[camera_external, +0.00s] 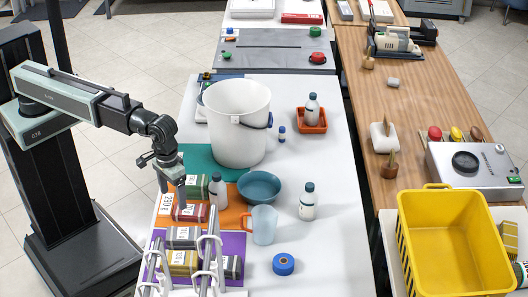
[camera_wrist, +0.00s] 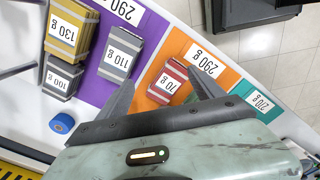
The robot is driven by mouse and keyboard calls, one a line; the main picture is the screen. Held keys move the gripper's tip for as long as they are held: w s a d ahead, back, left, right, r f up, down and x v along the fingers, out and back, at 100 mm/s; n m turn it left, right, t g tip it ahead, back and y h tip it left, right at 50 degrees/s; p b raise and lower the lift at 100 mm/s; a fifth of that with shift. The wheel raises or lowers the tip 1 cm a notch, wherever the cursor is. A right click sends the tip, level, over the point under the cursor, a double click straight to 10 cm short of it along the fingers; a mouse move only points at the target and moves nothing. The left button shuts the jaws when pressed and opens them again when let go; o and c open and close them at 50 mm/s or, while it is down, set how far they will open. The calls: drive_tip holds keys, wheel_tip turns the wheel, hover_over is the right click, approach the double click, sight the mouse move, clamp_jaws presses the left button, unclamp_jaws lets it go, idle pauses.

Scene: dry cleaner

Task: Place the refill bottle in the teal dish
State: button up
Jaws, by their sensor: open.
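The teal dish (camera_external: 259,187) is a round bowl on the white table, right of the orange mat. White bottles with dark caps show in the external view: one (camera_external: 218,191) left of the dish, one (camera_external: 307,202) right of it, one (camera_external: 312,109) in an orange tray. I cannot tell which is the refill bottle. My gripper (camera_external: 174,198) is open, pointing down over the orange mat's left part, left of the nearest bottle. In the wrist view my open gripper (camera_wrist: 162,92) spans a red 70 g packet (camera_wrist: 168,82), with nothing held. No bottle or dish shows there.
A large white bucket (camera_external: 233,125) stands behind the dish. A clear blue jug (camera_external: 263,225) stands in front of it, with blue tape (camera_external: 283,264) nearer. Weighted packets lie on coloured mats. A white rack (camera_external: 207,262) stands at the near edge. A yellow bin (camera_external: 455,245) is at right.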

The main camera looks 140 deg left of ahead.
sight(217, 182)
drive_tip(key=a+r+n, duration=0.1)
drive_tip(key=a+n, duration=0.3)
drive_tip(key=a, duration=0.1)
drive_tip(key=w+a+r+n+p, duration=0.1)
drive_tip(key=a+n, duration=0.4)
drive_tip(key=a+r+n+p, duration=0.1)
drive_tip(key=a+r+n, duration=0.1)
drive_tip(key=a+n, duration=0.2)
drive_tip(key=shift+w+a+r+n, duration=0.15)
drive_tip(key=shift+a+n, duration=0.15)
drive_tip(key=shift+a, duration=0.5)
wheel_tip(217, 182, down, 3)
drive_tip(key=shift+r+b, duration=0.1)
drive_tip(key=shift+b, duration=1)
drive_tip(key=f+b, duration=0.3)
drive_tip(key=w+f+b, duration=0.1)
drive_tip(key=f+b, duration=0.1)
drive_tip(key=shift+f, duration=0.25)
drive_tip(key=shift+r, duration=0.2)
clamp_jaws()
